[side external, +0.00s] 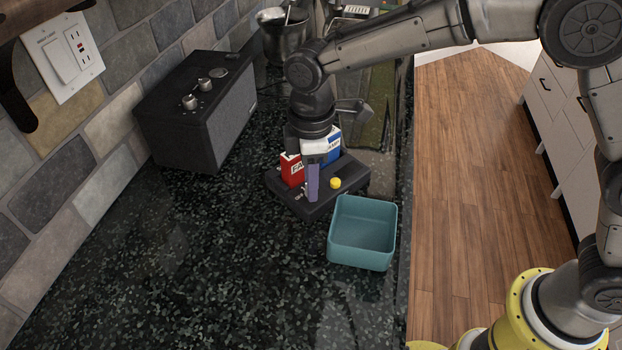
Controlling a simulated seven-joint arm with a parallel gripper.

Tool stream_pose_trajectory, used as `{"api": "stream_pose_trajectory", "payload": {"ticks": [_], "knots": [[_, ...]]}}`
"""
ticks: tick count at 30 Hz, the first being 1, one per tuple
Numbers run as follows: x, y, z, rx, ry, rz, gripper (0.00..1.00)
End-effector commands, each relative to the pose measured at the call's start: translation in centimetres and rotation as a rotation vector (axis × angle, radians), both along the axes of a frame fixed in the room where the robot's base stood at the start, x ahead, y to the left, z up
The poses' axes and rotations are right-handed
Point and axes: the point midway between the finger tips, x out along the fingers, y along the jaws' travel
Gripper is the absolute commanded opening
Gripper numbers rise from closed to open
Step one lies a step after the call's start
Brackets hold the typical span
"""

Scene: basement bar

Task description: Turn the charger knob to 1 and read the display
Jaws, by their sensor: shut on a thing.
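The charger (345,190) is a low black box on the dark speckled counter. A red block with partly hidden white lettering (292,170) and a blue and white block (332,148) stand at its back. A small yellow round piece (335,183) sits on its top. My gripper (312,196) points down over the charger's front part, its purple finger at the top surface, left of the yellow piece. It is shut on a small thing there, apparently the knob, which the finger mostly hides. The knob's setting and the display cannot be made out.
An empty teal bin (362,260) stands just in front and right of the charger, near the counter edge. A black speaker-like box with knobs (197,110) is at the back left by the stone wall. A metal bucket (283,40) stands behind. The front left counter is clear.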

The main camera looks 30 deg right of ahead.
Motion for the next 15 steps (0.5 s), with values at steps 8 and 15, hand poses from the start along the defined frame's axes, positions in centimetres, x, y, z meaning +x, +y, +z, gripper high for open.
{"api": "stream_pose_trajectory", "payload": {"ticks": [8, 15], "knots": [[0.0, -0.01, 0.11, 0.0, -0.001, -0.235, 0.0], [0.01, 0.01, 0.11, 0.0, -0.001, -0.379, 0.0]]}}
